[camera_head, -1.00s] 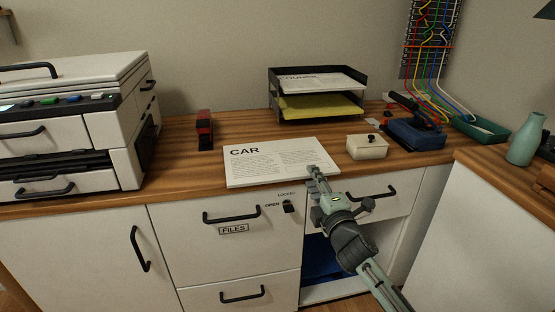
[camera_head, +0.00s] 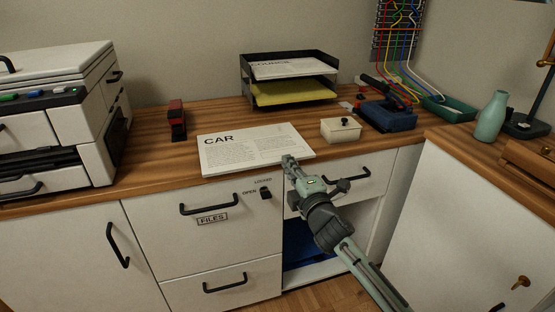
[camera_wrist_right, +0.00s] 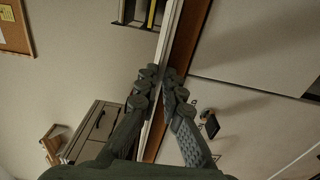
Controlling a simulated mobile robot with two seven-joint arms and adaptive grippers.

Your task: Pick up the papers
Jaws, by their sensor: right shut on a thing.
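The papers (camera_head: 250,150), a white stack headed "CAR", lie flat at the front of the wooden desk, and their near edge reaches the desk's front edge. In the right wrist view the stack shows edge-on as a pale strip (camera_wrist_right: 168,32). My right gripper (camera_head: 289,162) is at the near right corner of the papers. Its fingers (camera_wrist_right: 161,75) are closed on the edge, one on each side. I cannot tell whether the stack is lifted slightly off the desk. My left gripper is not in view.
A black two-tier tray (camera_head: 327,97) with papers stands behind. A small cream box (camera_head: 341,131) is right of the stack, a red stapler (camera_head: 177,120) left, and a printer (camera_head: 86,69) further left. A blue hole punch (camera_head: 388,117) and green vase (camera_head: 491,118) stand right.

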